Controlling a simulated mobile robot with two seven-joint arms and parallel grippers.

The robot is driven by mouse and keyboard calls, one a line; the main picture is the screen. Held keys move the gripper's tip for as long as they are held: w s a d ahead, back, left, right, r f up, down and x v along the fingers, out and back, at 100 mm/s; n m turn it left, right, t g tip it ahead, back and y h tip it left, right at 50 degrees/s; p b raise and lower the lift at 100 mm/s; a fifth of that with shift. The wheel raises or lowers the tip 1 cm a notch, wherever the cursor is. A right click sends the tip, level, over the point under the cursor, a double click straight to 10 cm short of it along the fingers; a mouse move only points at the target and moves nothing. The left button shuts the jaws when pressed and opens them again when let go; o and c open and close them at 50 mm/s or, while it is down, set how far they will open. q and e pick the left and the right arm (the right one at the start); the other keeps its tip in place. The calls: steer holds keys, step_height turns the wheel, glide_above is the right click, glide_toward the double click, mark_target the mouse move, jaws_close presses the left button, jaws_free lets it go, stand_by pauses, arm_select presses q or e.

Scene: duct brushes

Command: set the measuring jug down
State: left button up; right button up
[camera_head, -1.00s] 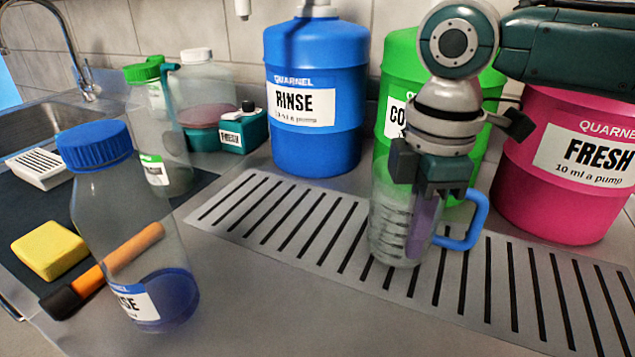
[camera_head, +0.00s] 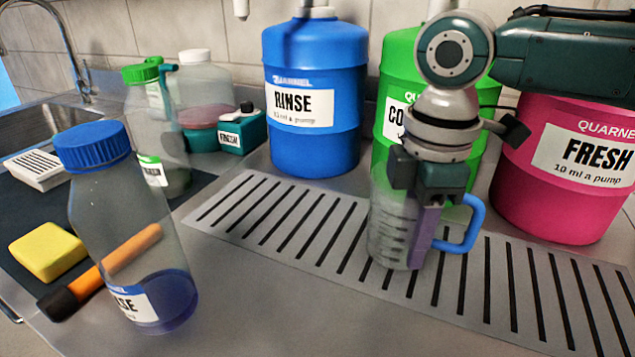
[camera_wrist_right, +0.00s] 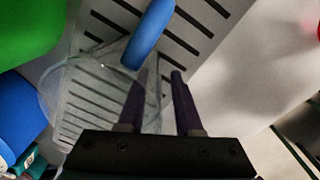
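The measuring jug (camera_head: 389,232) is clear, with dark markings and a blue handle (camera_head: 477,222). It stands upright on the slotted metal drain grid (camera_head: 232,207). My right gripper (camera_head: 418,262) points down at the jug's handle side. Its two purple fingers are apart, and one shows clear in front of the jug. In the right wrist view the fingers (camera_wrist_right: 159,74) have a gap between them at the jug's glass wall, with the blue handle (camera_wrist_right: 148,36) just beyond. Whether they touch the wall is hard to tell. My left gripper is out of view.
Behind the grid stand the blue RINSE drum (camera_head: 315,140), a green drum (camera_head: 400,65) and the pink FRESH drum (camera_head: 540,200). A blue-capped bottle (camera_head: 130,220), yellow sponge (camera_head: 47,252) and orange-handled tool (camera_head: 90,280) are at left. The grid left of the jug is clear.

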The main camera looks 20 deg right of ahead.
step_height(320, 180, up, 8)
steer(key=shift+s+f+p, duration=0.1)
steer(key=shift+f+p, duration=0.1)
steer(key=shift+p, duration=0.45)
